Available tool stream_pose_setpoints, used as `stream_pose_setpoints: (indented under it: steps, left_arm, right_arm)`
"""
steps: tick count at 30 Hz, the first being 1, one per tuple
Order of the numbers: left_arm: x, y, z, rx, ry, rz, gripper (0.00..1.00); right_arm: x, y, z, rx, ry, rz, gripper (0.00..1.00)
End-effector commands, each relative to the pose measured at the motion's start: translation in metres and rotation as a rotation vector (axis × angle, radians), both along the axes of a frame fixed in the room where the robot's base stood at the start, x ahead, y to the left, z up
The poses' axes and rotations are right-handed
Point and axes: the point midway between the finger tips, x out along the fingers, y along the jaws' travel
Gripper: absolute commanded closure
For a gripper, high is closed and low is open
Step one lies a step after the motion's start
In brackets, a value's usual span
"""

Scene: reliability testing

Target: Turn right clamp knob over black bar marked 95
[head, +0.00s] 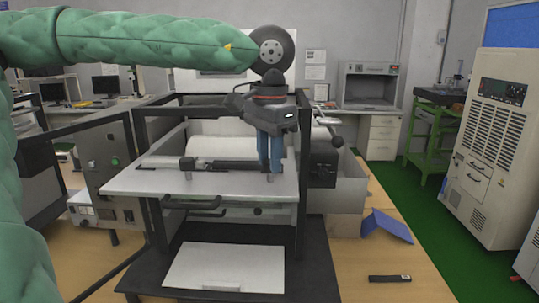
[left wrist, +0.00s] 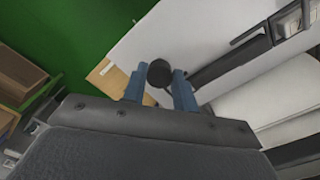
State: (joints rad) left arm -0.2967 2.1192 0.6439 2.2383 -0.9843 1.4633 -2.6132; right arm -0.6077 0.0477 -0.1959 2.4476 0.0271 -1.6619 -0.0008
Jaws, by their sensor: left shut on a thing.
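My left gripper (head: 270,168) points down at the right end of a grey plate (head: 130,184). Its blue fingers are shut on the right clamp knob, mostly hidden behind them in the head view. In the left wrist view the dark round knob (left wrist: 159,73) shows between the fingertips of my left gripper (left wrist: 160,90). A black bar (head: 232,166) lies across the plate, running from the left clamp knob (head: 187,163) to the gripper; it also shows in the left wrist view (left wrist: 228,68). No 95 marking is readable. My right gripper is not in view.
A black frame (head: 303,190) surrounds the plate, with a white roll (head: 225,146) behind it. A grey control box (head: 112,160) stands left. A blue piece (head: 388,226) and a small black strip (head: 390,278) lie on the wooden table, which has free room at right.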

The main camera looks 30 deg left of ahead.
Motion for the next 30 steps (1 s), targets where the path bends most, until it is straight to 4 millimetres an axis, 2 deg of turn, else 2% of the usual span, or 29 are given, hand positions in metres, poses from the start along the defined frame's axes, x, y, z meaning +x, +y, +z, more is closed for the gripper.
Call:
stream_pose_setpoints:
  steps: [4, 5, 8, 16, 20, 30]
  left_arm:
    - [0.000, 0.000, 0.000, 0.000, 0.000, 0.000, 0.94]
    - [0.000, 0.000, 0.000, 0.000, 0.000, 0.000, 0.68]
    - [0.000, 0.000, 0.000, 0.000, 0.000, 0.000, 0.50]
    - [0.000, 0.000, 0.000, 0.000, -0.001, 0.001, 0.50]
    - [0.001, 0.000, 0.007, 0.000, -0.003, 0.001, 0.50]
    - [0.000, 0.000, 0.057, 0.000, -0.003, 0.001, 0.50]
  right_arm:
    - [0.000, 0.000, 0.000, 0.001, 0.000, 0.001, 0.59]
    - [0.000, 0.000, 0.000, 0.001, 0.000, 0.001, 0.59]
    - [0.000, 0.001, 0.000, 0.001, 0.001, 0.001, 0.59]
    - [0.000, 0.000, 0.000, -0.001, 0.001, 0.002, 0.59]
    - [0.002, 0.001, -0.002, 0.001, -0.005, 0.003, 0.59]
    - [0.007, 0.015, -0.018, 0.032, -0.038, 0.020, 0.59]
